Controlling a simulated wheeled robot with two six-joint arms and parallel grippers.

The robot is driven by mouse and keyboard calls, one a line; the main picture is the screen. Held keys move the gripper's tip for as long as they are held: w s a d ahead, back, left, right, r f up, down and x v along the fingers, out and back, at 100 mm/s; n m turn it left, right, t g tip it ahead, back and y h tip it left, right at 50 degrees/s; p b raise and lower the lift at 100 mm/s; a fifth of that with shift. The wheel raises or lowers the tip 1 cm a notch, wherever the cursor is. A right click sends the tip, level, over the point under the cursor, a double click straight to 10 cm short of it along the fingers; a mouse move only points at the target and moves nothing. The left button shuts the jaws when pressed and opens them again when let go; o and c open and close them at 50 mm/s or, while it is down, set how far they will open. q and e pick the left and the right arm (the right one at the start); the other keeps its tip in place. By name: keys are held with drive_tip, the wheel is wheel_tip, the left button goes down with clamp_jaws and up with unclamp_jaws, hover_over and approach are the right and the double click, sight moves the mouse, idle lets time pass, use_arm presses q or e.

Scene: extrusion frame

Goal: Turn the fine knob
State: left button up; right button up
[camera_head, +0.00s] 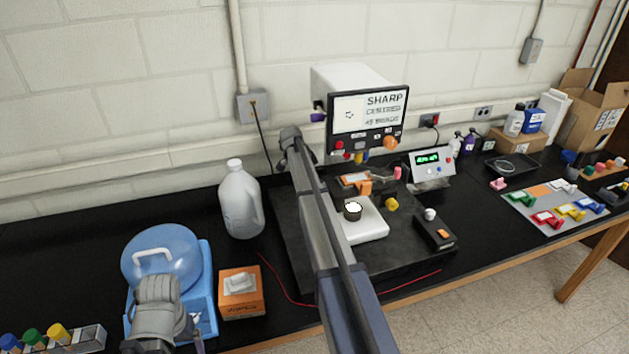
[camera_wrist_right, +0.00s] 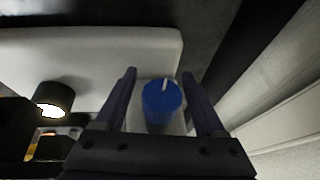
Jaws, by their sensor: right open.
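The blue knob (camera_wrist_right: 161,102) with a white mark on its top shows in the right wrist view, beside a white block (camera_wrist_right: 110,50). My right gripper (camera_wrist_right: 158,76) is open, with one finger on each side of the knob; I cannot tell whether either touches it. In the head view my right arm hides the knob and the right gripper. The white block (camera_head: 368,228) shows there, with a dark cylinder (camera_head: 352,211) with a bright top on it. My left arm is at the lower left, by the blue jug; its fingers are barely visible (camera_head: 197,334).
A SHARP monitor (camera_head: 370,115) stands behind the block. A small black box (camera_head: 433,230) and a green-lit display (camera_head: 431,166) are to the right. A blue jug (camera_head: 160,258), white jug (camera_head: 240,205) and orange box (camera_head: 241,300) are to the left. A red wire (camera_head: 285,285) lies along the front.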

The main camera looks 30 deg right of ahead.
drive_tip(key=shift+r, duration=0.1)
drive_tip(key=p+v, duration=0.6)
drive_tip(key=shift+a+r, duration=0.1)
drive_tip(key=shift+r, duration=0.2)
drive_tip(key=shift+a+r+p, duration=0.3)
drive_tip(key=shift+r+p, duration=0.1)
drive_tip(key=shift+p, duration=0.15)
drive_tip(key=shift+r, duration=0.1)
idle(0.8)
